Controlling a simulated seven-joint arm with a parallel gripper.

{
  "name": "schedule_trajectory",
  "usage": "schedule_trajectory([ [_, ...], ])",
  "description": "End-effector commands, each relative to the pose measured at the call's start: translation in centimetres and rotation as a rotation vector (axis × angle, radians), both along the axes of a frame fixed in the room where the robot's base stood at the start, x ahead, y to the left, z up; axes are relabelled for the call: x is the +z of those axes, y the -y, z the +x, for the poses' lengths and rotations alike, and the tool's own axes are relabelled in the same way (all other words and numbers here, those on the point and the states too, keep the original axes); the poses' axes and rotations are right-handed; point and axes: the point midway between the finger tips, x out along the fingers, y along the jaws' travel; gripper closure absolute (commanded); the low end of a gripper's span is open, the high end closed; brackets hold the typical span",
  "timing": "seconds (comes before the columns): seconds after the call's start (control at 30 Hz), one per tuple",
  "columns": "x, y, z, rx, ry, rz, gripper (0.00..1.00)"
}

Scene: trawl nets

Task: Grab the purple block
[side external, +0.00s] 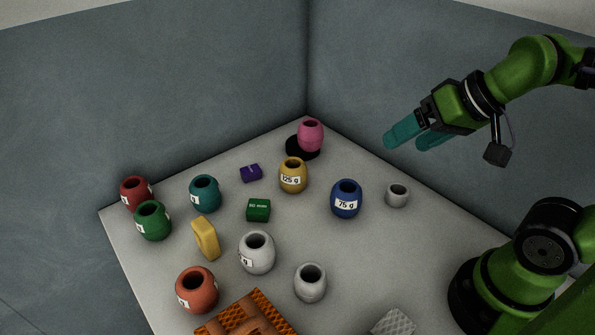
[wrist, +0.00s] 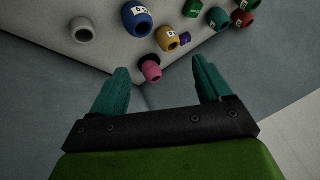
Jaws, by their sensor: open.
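The purple block (side external: 251,173) is a small dark box lying on the grey table, left of the yellow pot marked 125 g. It also shows small in the wrist view (wrist: 185,38), beside the yellow pot. My gripper (side external: 402,141) has teal fingers and is raised above the right side of the table, well to the right of the block and apart from it. In the wrist view my gripper (wrist: 163,75) has its two fingers wide apart with nothing between them.
The yellow pot (side external: 293,176) stands near the block, with a teal pot (side external: 205,194) to its left and a green block (side external: 258,210) in front. A pink pot (side external: 311,135) stands by a black disc (side external: 301,148) at the back corner. A blue pot (side external: 346,199) stands further right. Walls rise behind.

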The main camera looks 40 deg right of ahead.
Motion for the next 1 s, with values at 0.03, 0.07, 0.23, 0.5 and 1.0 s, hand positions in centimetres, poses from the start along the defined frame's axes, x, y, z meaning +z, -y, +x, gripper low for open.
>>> schedule_trajectory([
  [0.03, 0.0, 0.0, 0.0, 0.0, 0.0, 0.0, 0.22],
  [0.07, 0.0, 0.0, 0.0, 0.0, 0.0, 0.0, 0.21],
  [0.23, 0.0, 0.0, 0.0, 0.0, 0.0, 0.0, 0.17],
  [0.5, -1.3, -0.9, 0.4, 0.041, -0.062, 0.002, 0.17],
  [1.0, -4.5, -6.4, 14.5, 0.165, -0.294, -0.123, 0.17],
])
